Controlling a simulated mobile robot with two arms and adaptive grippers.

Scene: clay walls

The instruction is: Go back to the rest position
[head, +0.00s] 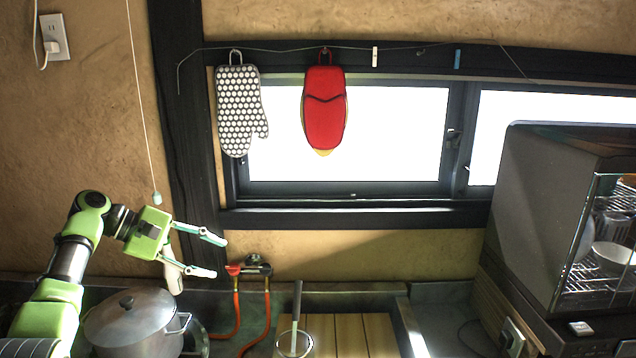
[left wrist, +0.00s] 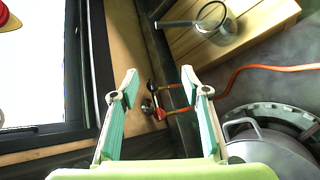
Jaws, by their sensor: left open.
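My left gripper (head: 222,257) is open and empty in the head view. It is raised above the counter, up and to the right of a metal pot, with its fingers pointing right. In the left wrist view its two fingers (left wrist: 163,88) are spread with nothing between them. My right gripper shows in neither view.
A lidded pot (head: 135,322) stands below my left arm. Red gas hoses (head: 237,305) rise beside it. A wooden board (head: 350,335) holds a metal vessel with a handle (head: 295,335). Mitts (head: 240,105) hang by the window. A dish dryer (head: 545,215) stands right.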

